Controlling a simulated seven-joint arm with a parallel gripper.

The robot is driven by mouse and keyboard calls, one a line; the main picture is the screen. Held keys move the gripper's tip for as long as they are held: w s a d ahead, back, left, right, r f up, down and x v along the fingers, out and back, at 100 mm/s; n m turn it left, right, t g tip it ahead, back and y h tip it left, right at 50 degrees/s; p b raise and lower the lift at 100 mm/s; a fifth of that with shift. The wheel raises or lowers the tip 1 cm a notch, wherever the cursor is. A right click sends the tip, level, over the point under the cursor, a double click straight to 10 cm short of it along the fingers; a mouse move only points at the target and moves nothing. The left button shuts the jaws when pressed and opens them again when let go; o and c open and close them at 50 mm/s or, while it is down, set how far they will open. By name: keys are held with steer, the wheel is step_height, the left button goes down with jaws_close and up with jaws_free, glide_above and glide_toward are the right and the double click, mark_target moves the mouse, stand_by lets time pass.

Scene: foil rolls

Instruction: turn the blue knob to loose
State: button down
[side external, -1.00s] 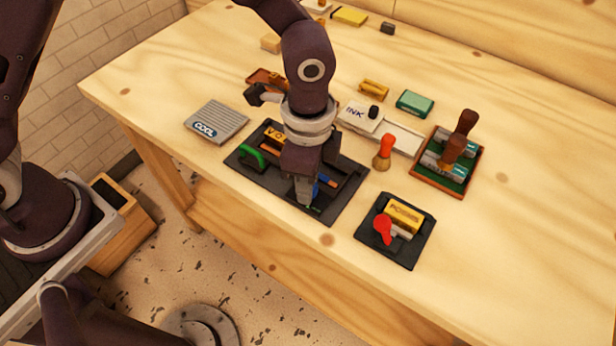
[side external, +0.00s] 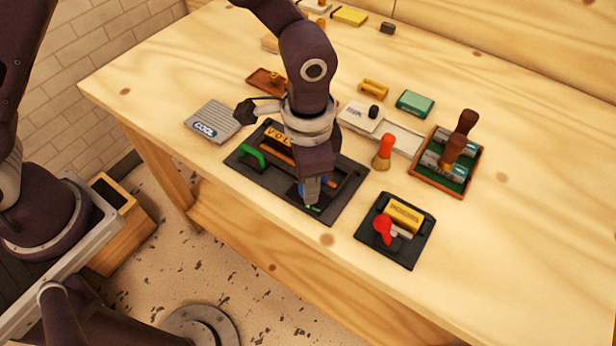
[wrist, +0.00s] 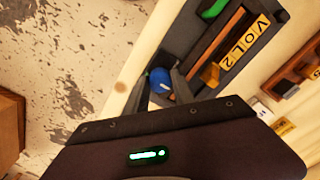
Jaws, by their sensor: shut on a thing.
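The blue knob (wrist: 160,80) sits near one end of the black device (side external: 338,212), seen in the wrist view between my fingers. My gripper (wrist: 161,90) is shut on the blue knob, one finger on each side. In the side external view my gripper (side external: 310,192) points down at the front right part of the device and hides most of the knob. A small green mark shows on the device just beside the fingertips. The setting the knob points to cannot be read.
The device also carries a green handle (side external: 251,155) and a yellow VOL 2 strip (wrist: 244,43). A black plate with a red knob (side external: 383,230) lies to the right. An orange-handled brush (side external: 385,150), a stamp tray (side external: 425,182) and a grey COOL pad (side external: 222,115) stand around.

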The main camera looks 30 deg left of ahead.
steer(key=c, duration=1.1)
jaws_free()
steer(key=shift+o, duration=0.2)
step_height(320, 180, up, 7)
steer(key=shift+r, duration=0.1)
steer(key=s+a+r+n+t, duration=0.1)
steer(key=a+r+n+t, duration=0.1)
steer(key=a+r, duration=0.65)
steer(key=s+a+r+n+t, duration=0.1)
steer(key=s+a+r+n, duration=0.2)
steer(key=s+a, duration=0.3)
steer(key=s+a+r+n+t, duration=0.2)
steer(key=s+a+r+n, duration=0.1)
steer(key=s+a, duration=0.3)
steer(key=shift+s+a+n+t, duration=0.3)
steer(key=shift+s+n, duration=0.1)
steer(key=shift+s, duration=0.75)
